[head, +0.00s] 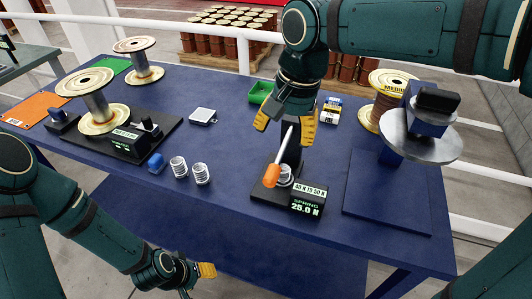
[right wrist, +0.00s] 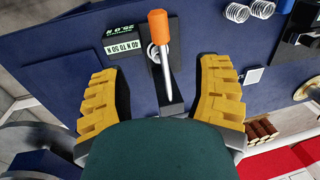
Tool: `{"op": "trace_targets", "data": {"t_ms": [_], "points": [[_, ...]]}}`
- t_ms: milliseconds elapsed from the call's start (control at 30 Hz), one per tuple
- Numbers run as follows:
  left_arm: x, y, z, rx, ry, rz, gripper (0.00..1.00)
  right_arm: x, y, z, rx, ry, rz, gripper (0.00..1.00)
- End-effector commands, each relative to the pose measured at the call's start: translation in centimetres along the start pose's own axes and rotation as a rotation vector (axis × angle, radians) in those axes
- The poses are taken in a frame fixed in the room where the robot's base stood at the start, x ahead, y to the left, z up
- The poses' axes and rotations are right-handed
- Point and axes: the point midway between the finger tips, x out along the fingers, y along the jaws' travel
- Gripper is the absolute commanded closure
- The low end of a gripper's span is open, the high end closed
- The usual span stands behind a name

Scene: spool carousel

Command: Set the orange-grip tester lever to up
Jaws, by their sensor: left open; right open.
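The spring tester (head: 262,190) stands near the front edge of the blue table. Its lever has a grey shaft (head: 284,147) and an orange grip (head: 271,176); it slants from the post toward the table's front, grip end in front. In the right wrist view the orange grip (right wrist: 157,23) shows beyond the fingertips, with the shaft between the fingers. My right gripper (head: 286,122) is open and empty above the back of the tester, fingers on either side of the post. My left gripper (head: 197,277) is open in front of the table, low down, partly hidden.
A coil spring (head: 285,178) sits on the tester beside the grip; its display (head: 307,206) reads 25.0 N. A spool stand (head: 420,140) stands right, a green bin (head: 260,92) behind.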

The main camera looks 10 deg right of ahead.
Motion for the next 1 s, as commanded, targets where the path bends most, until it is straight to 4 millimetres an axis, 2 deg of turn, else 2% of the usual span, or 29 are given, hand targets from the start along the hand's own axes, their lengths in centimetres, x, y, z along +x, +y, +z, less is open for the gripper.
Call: {"op": "trace_targets", "data": {"t_ms": [167, 700, 800, 1000], "points": [[0.3, -0.1, 0.1, 0.000, -0.003, 0.000, 0.46, 1.1, 0.1, 0.0, 0.001, -0.002, 0.003, 0.36], [2.3, -0.9, 1.1, 0.006, -0.022, 0.002, 0.46, 11.0, 0.1, 0.0, 0.001, -0.003, 0.004, 0.36], [2.6, -1.0, 1.1, 0.007, -0.023, 0.002, 0.46, 12.3, 0.1, 0.0, 0.001, -0.003, 0.004, 0.36], [2.8, -1.1, 1.2, 0.008, -0.024, 0.002, 0.46, 13.7, 0.0, 0.0, 0.000, -0.001, 0.002, 0.36]]}}
